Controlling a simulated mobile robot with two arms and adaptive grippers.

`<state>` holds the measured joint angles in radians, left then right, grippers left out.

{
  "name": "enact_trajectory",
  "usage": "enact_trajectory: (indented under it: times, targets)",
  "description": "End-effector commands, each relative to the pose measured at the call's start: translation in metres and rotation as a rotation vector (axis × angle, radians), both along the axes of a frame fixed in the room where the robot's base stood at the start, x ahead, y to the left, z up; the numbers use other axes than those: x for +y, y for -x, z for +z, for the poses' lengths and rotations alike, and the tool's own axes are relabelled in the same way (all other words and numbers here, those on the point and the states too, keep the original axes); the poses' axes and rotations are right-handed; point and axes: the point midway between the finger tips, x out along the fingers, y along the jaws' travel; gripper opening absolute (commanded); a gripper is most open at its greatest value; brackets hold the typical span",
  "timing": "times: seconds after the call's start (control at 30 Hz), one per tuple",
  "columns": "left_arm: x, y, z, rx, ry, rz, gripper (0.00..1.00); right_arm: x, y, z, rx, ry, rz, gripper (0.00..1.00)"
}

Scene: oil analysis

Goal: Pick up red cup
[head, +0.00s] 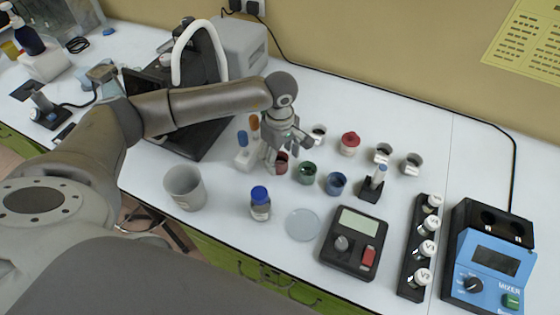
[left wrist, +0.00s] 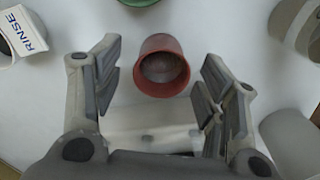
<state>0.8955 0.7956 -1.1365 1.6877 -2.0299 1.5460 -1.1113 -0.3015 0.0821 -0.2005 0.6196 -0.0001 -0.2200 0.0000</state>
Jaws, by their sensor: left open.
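The small red cup (head: 281,167) stands upright on the white table in the head view, partly hidden by my left gripper (head: 287,150). In the left wrist view the red cup (left wrist: 162,68) shows its open rim and looks empty. It lies between the lines of the two spread fingers of my left gripper (left wrist: 160,62), near the fingertips, with a gap on both sides. The left gripper is open and holds nothing. My right gripper is not in view.
A green cup (head: 307,172) and a blue cup (head: 336,183) stand to the right of the red cup. A white stand with bottles (head: 244,157) is close on its left. A red-topped container (head: 350,142) and grey cups stand behind. A blue-capped bottle (head: 260,206) is in front.

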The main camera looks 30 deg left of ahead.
Motion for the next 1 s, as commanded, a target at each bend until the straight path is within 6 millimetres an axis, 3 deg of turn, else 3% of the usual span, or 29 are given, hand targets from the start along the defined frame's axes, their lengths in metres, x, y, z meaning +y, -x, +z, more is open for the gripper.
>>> enact_trajectory:
  times: [0.07,0.23,0.5,0.87,1.0]
  targets:
    - [0.0,0.002,-0.007,0.005,-0.001,0.001,0.66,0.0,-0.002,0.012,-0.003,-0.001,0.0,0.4]
    - [0.0,0.001,-0.028,0.002,0.0,0.0,0.66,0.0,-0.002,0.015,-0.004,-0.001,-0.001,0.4]
    - [0.0,0.0,-0.031,0.0,0.0,0.0,0.64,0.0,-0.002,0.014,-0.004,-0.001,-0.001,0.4]
    - [0.0,0.001,-0.03,0.0,0.0,0.0,0.18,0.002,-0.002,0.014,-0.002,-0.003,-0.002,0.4]
    - [0.0,0.0,-0.03,0.0,0.0,0.001,0.15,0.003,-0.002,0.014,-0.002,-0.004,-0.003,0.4]
